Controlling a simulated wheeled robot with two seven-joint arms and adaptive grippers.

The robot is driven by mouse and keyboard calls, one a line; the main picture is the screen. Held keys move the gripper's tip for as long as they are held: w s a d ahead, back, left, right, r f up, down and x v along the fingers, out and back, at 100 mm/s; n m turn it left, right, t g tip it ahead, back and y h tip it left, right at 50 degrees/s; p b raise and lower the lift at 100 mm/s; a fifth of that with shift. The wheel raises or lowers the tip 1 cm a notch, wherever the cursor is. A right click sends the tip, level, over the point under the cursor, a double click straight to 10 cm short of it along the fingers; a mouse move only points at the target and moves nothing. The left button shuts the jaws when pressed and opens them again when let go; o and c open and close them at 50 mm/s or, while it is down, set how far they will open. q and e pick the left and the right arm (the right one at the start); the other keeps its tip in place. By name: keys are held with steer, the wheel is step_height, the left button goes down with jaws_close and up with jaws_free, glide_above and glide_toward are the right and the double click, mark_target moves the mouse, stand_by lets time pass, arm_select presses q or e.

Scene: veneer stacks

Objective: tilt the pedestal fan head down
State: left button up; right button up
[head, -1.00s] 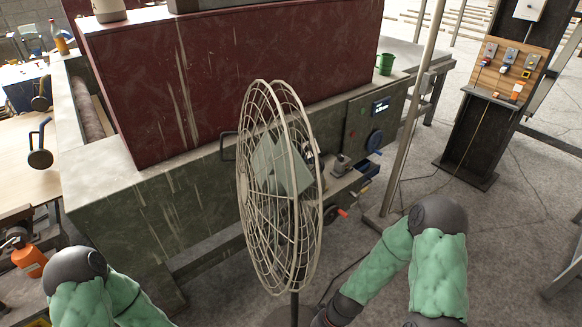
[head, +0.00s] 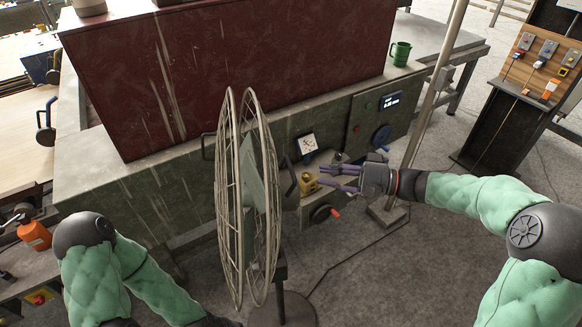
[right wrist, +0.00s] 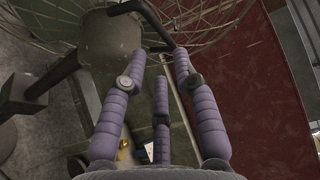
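The pedestal fan stands in the middle of the head view, its wire cage (head: 232,200) seen nearly edge-on and looking about upright. Its pole (head: 281,270) rises from a round dark base (head: 283,312). My right gripper (head: 335,178) is behind the fan, to the right of the cage, with its fingers spread and empty. In the right wrist view, the fan's grey motor housing (right wrist: 112,48) and a dark bent handle (right wrist: 150,18) lie just beyond the open fingers (right wrist: 160,62). I see no clear contact. My left arm reaches down at lower left; its gripper is out of view.
A metal post (head: 425,95) stands at right. A green mug (head: 400,53) sits on the machine's far end. A cable crosses the floor.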

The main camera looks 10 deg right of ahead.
mark_target(291, 170)
steer(key=x, duration=0.9)
steer(key=shift+w+a+f, duration=0.1)
steer(key=shift+a+f, duration=0.05)
steer(key=shift+a, duration=0.25)
steer(key=shift+c, duration=0.3)
jaws_close()
